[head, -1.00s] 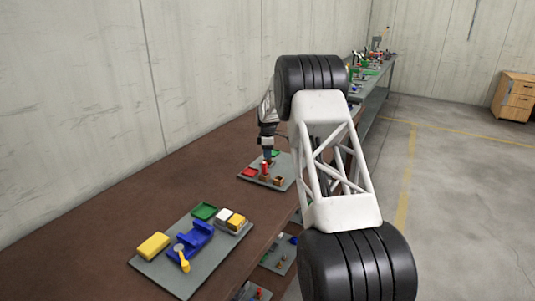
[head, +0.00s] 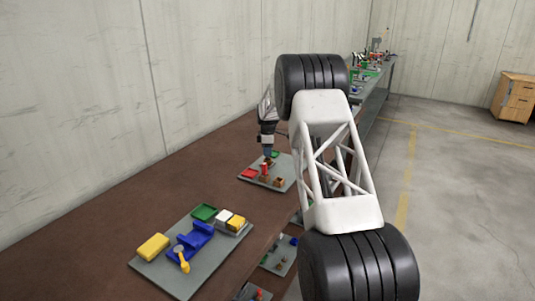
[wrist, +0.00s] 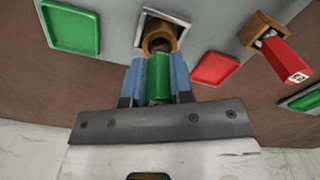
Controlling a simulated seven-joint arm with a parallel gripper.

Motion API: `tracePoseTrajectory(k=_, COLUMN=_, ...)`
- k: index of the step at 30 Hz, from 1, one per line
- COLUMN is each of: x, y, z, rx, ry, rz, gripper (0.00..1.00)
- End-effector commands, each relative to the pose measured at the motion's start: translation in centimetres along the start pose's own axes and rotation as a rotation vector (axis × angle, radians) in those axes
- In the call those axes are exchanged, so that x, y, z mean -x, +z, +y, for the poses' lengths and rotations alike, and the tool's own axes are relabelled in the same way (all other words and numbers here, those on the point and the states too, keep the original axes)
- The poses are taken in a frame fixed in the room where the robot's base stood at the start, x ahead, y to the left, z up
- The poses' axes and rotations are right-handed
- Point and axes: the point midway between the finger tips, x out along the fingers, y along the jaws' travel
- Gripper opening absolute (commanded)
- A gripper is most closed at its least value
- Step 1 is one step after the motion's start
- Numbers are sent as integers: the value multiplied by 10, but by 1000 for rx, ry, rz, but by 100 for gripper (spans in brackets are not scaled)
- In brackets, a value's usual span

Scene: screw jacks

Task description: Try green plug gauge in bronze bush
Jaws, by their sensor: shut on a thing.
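My gripper (wrist: 160,82) is shut on the green plug gauge (wrist: 158,88), which lies between its two blue fingers in the wrist view. The bronze bush (wrist: 153,32) sits in a pale square holder (wrist: 178,22) just beyond the fingertips. The gauge's far end lines up closely with the bush's dark opening; I cannot tell whether its tip is inside. In the head view my gripper (head: 267,152) is over the far grey board (head: 250,179), and the gauge and bush are too small to make out.
In the wrist view a green tray (wrist: 70,28) lies left of the bush and a red tray (wrist: 216,69) right. A red-handled gauge (wrist: 285,60) stands in a brown block (wrist: 262,24) farther right. A nearer board (head: 180,283) carries a blue fixture (head: 190,243).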

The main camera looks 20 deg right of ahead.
Motion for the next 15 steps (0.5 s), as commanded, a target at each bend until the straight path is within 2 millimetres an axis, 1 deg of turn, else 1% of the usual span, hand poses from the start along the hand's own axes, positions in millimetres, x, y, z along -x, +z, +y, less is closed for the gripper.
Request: tracePoseTrajectory(k=15, x=18, y=0, z=0, rx=0, ry=-1, rz=0, gripper=0)
